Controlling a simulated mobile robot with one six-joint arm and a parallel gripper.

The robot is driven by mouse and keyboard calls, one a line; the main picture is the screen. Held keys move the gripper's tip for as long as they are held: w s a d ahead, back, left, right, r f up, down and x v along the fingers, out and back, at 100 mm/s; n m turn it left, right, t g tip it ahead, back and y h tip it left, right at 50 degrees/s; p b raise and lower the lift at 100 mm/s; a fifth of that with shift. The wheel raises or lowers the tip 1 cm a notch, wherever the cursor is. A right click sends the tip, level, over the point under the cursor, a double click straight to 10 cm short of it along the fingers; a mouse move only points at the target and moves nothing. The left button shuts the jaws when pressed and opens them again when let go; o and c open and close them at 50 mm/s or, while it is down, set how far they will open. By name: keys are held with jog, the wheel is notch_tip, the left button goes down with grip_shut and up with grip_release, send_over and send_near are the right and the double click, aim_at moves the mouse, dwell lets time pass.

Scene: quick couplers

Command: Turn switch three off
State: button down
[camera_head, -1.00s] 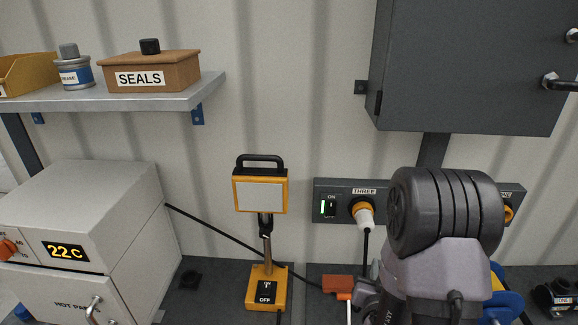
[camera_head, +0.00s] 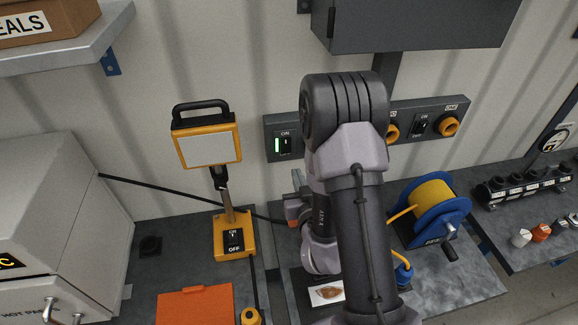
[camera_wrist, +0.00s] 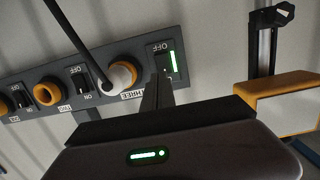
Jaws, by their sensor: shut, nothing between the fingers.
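Switch three (camera_head: 284,145) is a black rocker with a lit green strip, at the left end of a dark wall panel (camera_head: 268,125). It also shows upside down in the wrist view (camera_wrist: 165,62), beside the THREE label. A white plug (camera_wrist: 122,75) with a black cord sits in the orange-ringed socket three; in the head view my arm hides it. My gripper (camera_wrist: 158,88) is shut and empty, its fingers pointing up at the lower part of switch three. Whether the tips touch the rocker I cannot tell. In the head view my arm hides most of the gripper.
Other switches and orange sockets (camera_head: 448,125) line the panel. A yellow work lamp (camera_head: 233,235) stands left of my arm. A blue cable reel (camera_head: 437,205) stands at right. An orange item (camera_head: 195,305) lies in front. A grey cabinet (camera_head: 345,20) hangs above.

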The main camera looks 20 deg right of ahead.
aim_at(287, 150)
jog(key=b+x, duration=0.1)
jog(key=x, duration=0.7)
jog(key=shift+w+b, duration=0.3)
jog(key=shift+w, duration=0.15)
jog(key=shift+w+d+f, duration=0.1)
jog(key=shift+w+f, duration=0.1)
jog(key=shift+w, duration=0.55)
